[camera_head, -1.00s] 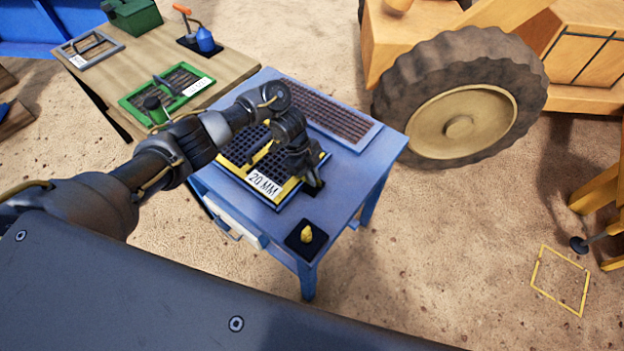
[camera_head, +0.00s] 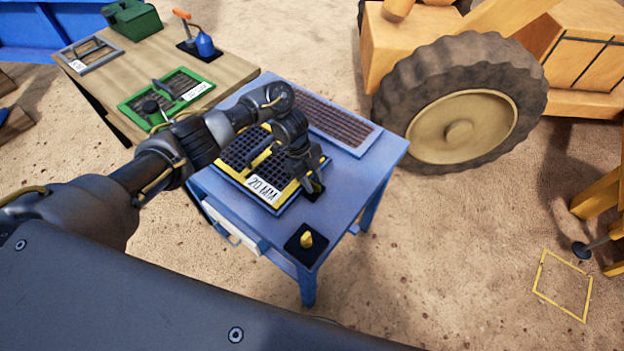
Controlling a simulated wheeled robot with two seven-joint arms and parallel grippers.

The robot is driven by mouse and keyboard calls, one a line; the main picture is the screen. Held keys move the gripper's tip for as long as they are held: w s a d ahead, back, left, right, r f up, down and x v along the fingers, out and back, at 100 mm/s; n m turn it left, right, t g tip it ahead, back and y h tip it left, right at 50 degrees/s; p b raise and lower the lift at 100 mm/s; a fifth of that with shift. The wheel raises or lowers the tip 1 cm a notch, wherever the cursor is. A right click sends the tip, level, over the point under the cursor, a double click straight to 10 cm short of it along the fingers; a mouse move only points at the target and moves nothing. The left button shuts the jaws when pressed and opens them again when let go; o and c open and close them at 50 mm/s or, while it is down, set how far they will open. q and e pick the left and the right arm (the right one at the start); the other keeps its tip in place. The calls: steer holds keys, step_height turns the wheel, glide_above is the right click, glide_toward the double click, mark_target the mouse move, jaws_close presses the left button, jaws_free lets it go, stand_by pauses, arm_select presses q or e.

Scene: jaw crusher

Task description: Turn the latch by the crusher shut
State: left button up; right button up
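A small yellow knob (camera_head: 306,240) stands upright on a black square plate at the front corner of the blue table (camera_head: 345,205). A dark-ended lever (camera_head: 584,249) juts from the yellow frame at the right edge. I cannot tell for sure which of these is the latch, and no crusher is clearly recognisable. My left gripper (camera_head: 312,189) points down over a dark patch beside the 20 MM screen (camera_head: 266,190), behind the yellow knob and apart from it. Its fingers are dark and small, so their opening is unclear. My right gripper is out of view.
A large-wheeled orange machine (camera_head: 588,70) stands behind right. Sandy ground at lower right is mostly open.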

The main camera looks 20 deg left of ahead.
arm_select(q)
steer(key=shift+r, duration=0.1)
steer(key=p+v, duration=0.1)
steer(key=v, duration=0.9)
steer(key=shift+a+r, duration=0.2)
steer(key=shift+r, duration=0.05)
steer(key=shift+w, duration=0.1)
